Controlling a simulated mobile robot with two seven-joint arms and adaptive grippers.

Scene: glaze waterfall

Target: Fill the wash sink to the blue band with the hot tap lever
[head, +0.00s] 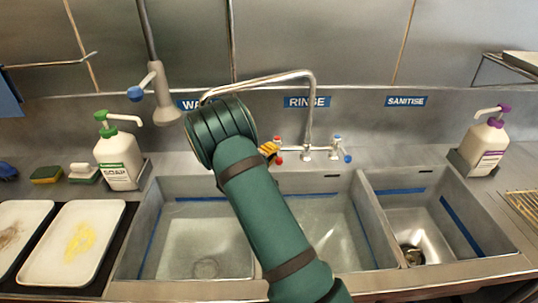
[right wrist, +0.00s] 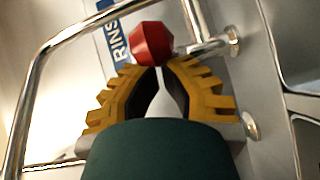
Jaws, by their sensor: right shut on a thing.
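The wash sink (head: 147,225) is the left basin. A blue band (head: 153,240) runs along its inner walls. I cannot tell its water level; my arm hides its right part. The tap's long spout (head: 275,76) swings left toward the wash side, its end by my arm. My right gripper (head: 268,149) is at the red-marked hot tap lever (head: 278,159). In the right wrist view, its yellow fingers (right wrist: 160,80) are closed around the lever's pale stem, just below the red knob (right wrist: 152,44). My left gripper is not in view.
The rinse basin (head: 345,225) and sanitise basin (head: 440,200) lie to the right. The blue-marked cold lever (head: 347,157) is beside the tap base. A soap bottle (head: 118,160) and trays (head: 75,245) stand left; a purple-topped bottle (head: 484,145) stands right. A spray hose (head: 160,90) hangs at the back.

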